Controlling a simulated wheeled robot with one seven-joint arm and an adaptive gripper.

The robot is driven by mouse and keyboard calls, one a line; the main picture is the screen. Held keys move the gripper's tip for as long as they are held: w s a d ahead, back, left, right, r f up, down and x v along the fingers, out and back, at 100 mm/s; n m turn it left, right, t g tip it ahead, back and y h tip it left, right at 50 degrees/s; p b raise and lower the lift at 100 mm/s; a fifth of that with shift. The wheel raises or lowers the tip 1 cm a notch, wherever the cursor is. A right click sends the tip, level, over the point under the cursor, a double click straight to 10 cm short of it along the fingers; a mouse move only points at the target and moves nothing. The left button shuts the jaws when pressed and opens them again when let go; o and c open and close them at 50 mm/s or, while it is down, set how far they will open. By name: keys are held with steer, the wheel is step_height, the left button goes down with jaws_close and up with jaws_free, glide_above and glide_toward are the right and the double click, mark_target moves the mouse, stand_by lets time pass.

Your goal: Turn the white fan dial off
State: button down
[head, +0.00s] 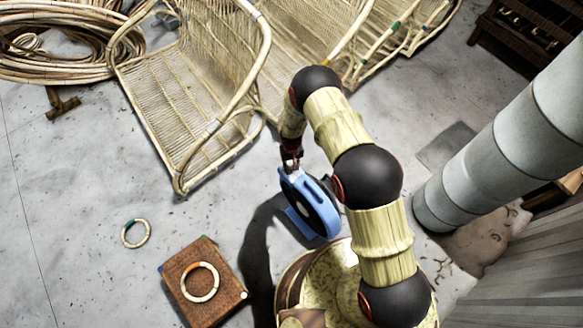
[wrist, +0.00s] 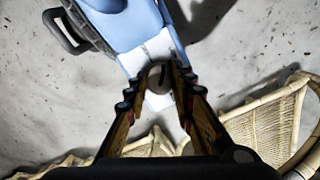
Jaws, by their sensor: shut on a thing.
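A blue fan (head: 303,193) with a dark round grille stands on the floor below my arm in the head view. Its blue body (wrist: 128,28) and a white panel (wrist: 152,48) show at the top of the wrist view. My gripper (head: 291,158) is at the fan's upper end in the head view. In the wrist view my gripper (wrist: 158,78) is shut on a small rounded dial (wrist: 156,72) at the white panel. The fingertips hide part of the dial, and I cannot read its setting.
Rattan chair frames (head: 190,95) stand beyond the fan, with a rattan coil (head: 60,45) at the back left. A brown box (head: 217,291) carries a ring (head: 187,292); another ring (head: 126,240) lies on the floor. A large grey pipe (head: 500,150) rises at right.

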steer(key=n, duration=0.3)
steer(key=shift+n+b, duration=0.3)
steer(key=n, duration=0.4)
steer(key=shift+n+b, duration=0.3)
steer(key=shift+n, duration=0.1)
steer(key=shift+w, duration=0.1)
steer(key=c, duration=1.5)
jaws_free()
step_height(320, 180, up, 12)
